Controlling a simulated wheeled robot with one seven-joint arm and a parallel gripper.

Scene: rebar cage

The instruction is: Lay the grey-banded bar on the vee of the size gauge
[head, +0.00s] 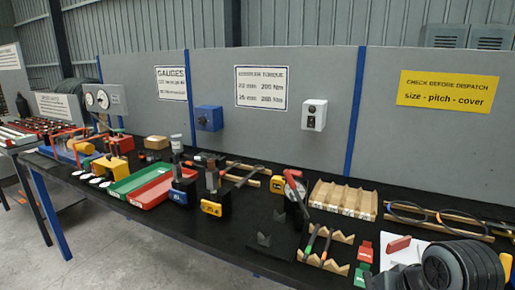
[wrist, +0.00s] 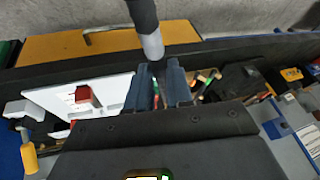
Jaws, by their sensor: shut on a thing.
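My gripper (wrist: 157,88) is shut on a dark bar with a light grey band (wrist: 152,44). In the wrist view the bar rises from between the fingers to the top edge; its lower end is hidden in the grip. In the head view my arm fills the lower right corner and hides the held bar.
A notched wooden rack (head: 343,199) stands behind. Bars lie on wooden vee supports (head: 323,262) left of my arm. Red and green blocks (head: 363,262) and a white sheet with a red block (head: 398,244) are close by. A red tray (head: 160,187) is farther left.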

